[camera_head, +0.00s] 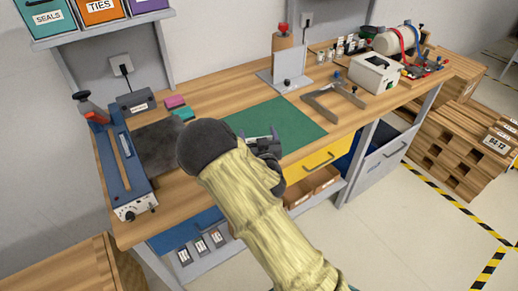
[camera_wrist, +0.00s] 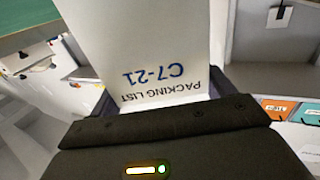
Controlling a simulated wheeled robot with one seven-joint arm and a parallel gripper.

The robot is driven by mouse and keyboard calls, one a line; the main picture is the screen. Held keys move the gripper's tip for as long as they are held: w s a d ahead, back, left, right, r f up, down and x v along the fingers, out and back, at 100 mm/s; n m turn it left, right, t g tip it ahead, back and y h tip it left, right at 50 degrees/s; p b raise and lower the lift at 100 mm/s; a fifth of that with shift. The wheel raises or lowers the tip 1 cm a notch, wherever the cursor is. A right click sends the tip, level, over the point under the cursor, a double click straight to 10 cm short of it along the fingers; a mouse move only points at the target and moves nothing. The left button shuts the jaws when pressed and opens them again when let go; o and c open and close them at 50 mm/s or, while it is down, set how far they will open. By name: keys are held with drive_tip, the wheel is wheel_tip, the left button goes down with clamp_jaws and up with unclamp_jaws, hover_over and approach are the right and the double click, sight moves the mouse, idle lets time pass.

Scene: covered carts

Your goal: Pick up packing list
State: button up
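The packing list (camera_wrist: 165,55) is a white sheet with blue print reading "PACKING LIST C7-21", upside down in the wrist view. My gripper (camera_wrist: 165,108) has its dark fingers on both faces of the sheet's lower edge and appears shut on it. The sheet stands out from the fingers, and its far end runs past the top of the view. In the head view my gripper (camera_head: 264,143) is over the green mat (camera_head: 290,125) on the wooden bench. The sheet is hard to make out there, and my arm hides part of the bench.
A blue sealer (camera_head: 122,165) stands at the bench's left end. A grey bracket (camera_head: 335,100), a cream box (camera_head: 374,74) and a roll stand (camera_head: 395,42) are to the right.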

drive_tip(key=shift+c, duration=1.4)
wheel_tip(320, 180, up, 10)
drive_tip(key=shift+b, duration=0.3)
